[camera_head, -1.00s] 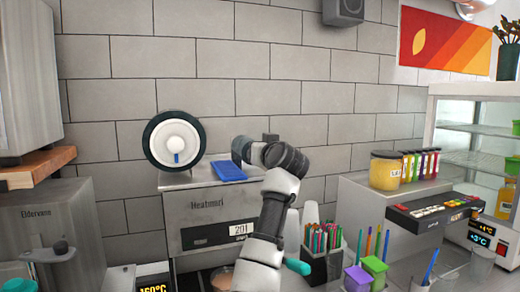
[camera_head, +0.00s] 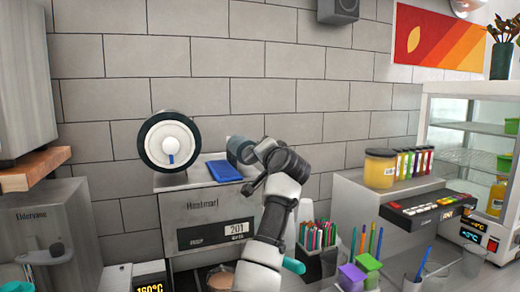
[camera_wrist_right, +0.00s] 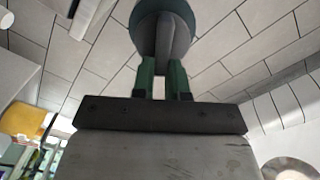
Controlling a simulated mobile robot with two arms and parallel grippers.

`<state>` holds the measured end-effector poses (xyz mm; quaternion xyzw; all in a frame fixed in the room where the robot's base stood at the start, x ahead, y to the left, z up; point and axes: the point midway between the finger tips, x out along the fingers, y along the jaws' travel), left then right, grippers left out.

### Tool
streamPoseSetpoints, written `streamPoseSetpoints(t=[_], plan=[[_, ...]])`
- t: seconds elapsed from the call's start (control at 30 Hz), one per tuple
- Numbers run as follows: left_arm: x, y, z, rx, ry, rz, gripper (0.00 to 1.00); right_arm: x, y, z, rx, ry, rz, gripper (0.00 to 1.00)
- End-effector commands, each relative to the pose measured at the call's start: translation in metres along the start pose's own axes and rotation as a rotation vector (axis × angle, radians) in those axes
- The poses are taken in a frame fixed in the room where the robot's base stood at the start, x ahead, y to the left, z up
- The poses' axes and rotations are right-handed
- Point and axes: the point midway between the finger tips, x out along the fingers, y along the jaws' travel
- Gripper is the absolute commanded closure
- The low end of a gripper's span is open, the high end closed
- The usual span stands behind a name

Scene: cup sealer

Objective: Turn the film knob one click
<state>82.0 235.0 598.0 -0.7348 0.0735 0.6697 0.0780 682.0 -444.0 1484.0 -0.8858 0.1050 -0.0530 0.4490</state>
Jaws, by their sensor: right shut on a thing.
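The cup sealer (camera_head: 215,222) is a grey metal box against the tiled wall, with a small display on its front. A white film roll (camera_head: 155,140) with a dark rim stands on its top left. The film knob, a round grey-green dial with a raised ridge (camera_wrist_right: 163,32), shows at the top of the right wrist view. My right gripper (camera_wrist_right: 162,65) has its two green fingers shut on this ridge. In the head view my right arm reaches to the sealer's top right, and the fingertips are hard to make out there. My left gripper is not in view.
A blue pad (camera_head: 224,170) lies on the sealer's top, close to my right arm. A wooden shelf (camera_head: 35,166) is at the left.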

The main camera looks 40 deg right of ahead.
Motion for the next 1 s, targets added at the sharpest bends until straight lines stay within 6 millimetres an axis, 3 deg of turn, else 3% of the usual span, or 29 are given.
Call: streamPoseSetpoints(t=[1.0], plan=[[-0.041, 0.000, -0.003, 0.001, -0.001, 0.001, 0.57, 0.000, 0.019, 0.009, 0.936, 0.000, 0.003, 1.00]])
